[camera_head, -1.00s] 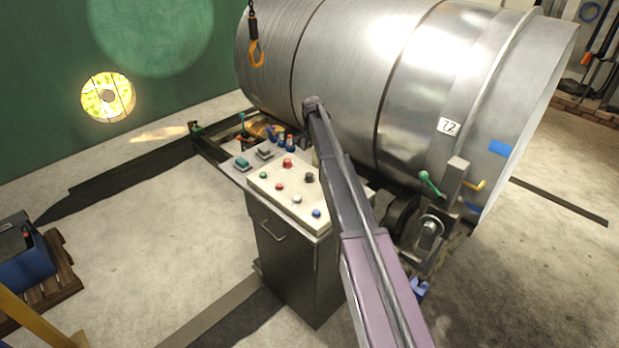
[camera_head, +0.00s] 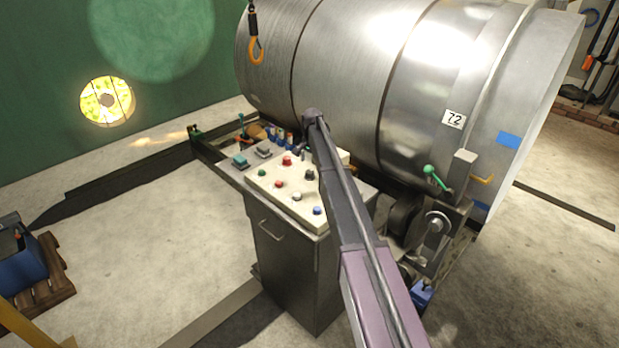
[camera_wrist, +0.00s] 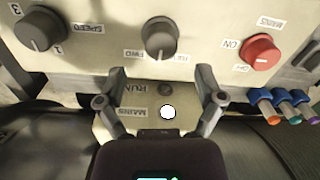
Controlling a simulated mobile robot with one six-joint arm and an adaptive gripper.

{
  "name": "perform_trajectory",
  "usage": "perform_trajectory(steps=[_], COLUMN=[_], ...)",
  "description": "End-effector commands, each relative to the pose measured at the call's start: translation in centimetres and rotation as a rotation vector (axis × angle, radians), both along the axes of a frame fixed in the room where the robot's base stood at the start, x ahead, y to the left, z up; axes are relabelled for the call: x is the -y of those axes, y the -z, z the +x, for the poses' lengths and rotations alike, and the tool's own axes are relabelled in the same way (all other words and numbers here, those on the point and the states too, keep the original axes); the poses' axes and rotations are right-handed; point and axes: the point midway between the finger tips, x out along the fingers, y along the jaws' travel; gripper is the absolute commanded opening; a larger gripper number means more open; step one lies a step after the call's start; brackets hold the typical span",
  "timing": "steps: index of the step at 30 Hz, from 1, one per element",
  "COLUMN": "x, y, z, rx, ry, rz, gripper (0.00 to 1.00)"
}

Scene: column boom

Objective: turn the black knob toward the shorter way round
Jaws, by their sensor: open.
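In the wrist view a dark knob (camera_wrist: 160,38) with the words FWD and REV, upside down, sits on the pale panel. A second dark knob (camera_wrist: 40,30), marked SPEED, is at its left. My gripper (camera_wrist: 160,78) is open, its two fingers spread below the FWD/REV knob and apart from it, with nothing between them but panel. In the head view one black knob (camera_head: 309,175) shows just left of my arm.
A red MAINS knob (camera_wrist: 260,52) is right of the dark knobs. Several coloured-capped items (camera_wrist: 285,105) stand near the right finger. The pale panel (camera_head: 268,187) carries several buttons and tops a grey cabinet (camera_head: 285,265). A large metal drum (camera_head: 345,60) lies close behind.

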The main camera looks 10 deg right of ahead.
Motion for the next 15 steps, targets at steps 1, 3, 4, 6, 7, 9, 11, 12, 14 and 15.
perform_trajectory(steps=[1, 3, 4, 6, 7, 9, 11, 12, 14, 15], x=[0.0, 0.0, 0.0, 0.0, 0.0, 0.0, -0.1, -0.1, -0.1, -0.1], y=[0.8, 1.3, 1.5, 2.1, 2.3, 2.8, 3.3, 3.5, 3.9, 4.2], z=[0.0, 0.0, 0.0, 0.0, 0.1, 0.1, 0.1, 0.1, 0.1, 0.1], rx=[0.0, 0.0, 0.0, 0.0, 0.0, 0.0, 0.0, 0.0, 0.0, 0.0], ry=[0.0, 0.0, 0.0, 0.0, 0.0, 0.0, 0.0, 0.0, 0.0, 0.001], rz=[0.0, 0.0, 0.0, 0.0, 0.0, 0.0, 0.0, 0.0, 0.0, 0.0], gripper=[0.87, 0.87, 0.87, 0.87, 0.87, 0.87, 0.87, 0.87, 0.87, 0.87])
